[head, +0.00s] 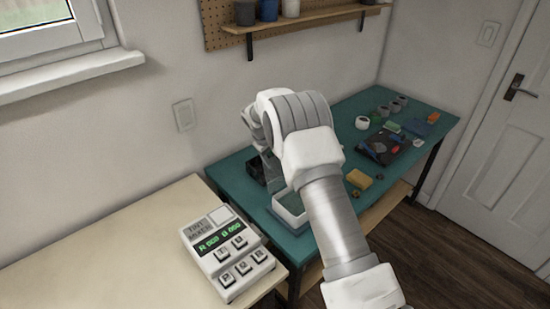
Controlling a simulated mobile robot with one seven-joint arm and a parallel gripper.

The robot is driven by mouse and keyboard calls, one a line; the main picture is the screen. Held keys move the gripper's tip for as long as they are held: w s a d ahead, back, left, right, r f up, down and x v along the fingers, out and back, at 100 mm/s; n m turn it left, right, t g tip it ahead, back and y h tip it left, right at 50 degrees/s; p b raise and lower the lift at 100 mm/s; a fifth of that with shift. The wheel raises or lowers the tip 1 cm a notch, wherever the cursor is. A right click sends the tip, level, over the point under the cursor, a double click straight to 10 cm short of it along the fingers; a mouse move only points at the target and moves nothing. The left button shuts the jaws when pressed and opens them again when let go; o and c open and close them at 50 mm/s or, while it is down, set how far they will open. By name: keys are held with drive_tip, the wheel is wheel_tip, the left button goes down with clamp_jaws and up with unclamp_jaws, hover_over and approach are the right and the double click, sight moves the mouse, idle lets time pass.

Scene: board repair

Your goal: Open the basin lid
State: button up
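A small basin (283,217) with a pale rim stands near the front left edge of the teal bench. It looks greenish inside, and my arm covers its right side. I cannot make out its lid clearly. My arm rises from the lower right, bends at the top and comes down behind, over the bench's left end. My gripper (273,184) seems to be the small grey shape just behind and left of the basin. Its fingers are too small and too covered to show whether they are open or shut, or whether they touch the basin.
A dark box (256,169) sits behind the basin. A yellow sponge (359,179) lies to the right, then a dark tray (377,157) and several small pots. A keypad device (227,252) stands on the cream table (120,255). A shelf (300,20) hangs above.

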drive_tip(key=v, duration=1.7)
drive_tip(key=shift+r, duration=0.15)
drive_tip(key=shift+s+a, duration=0.1)
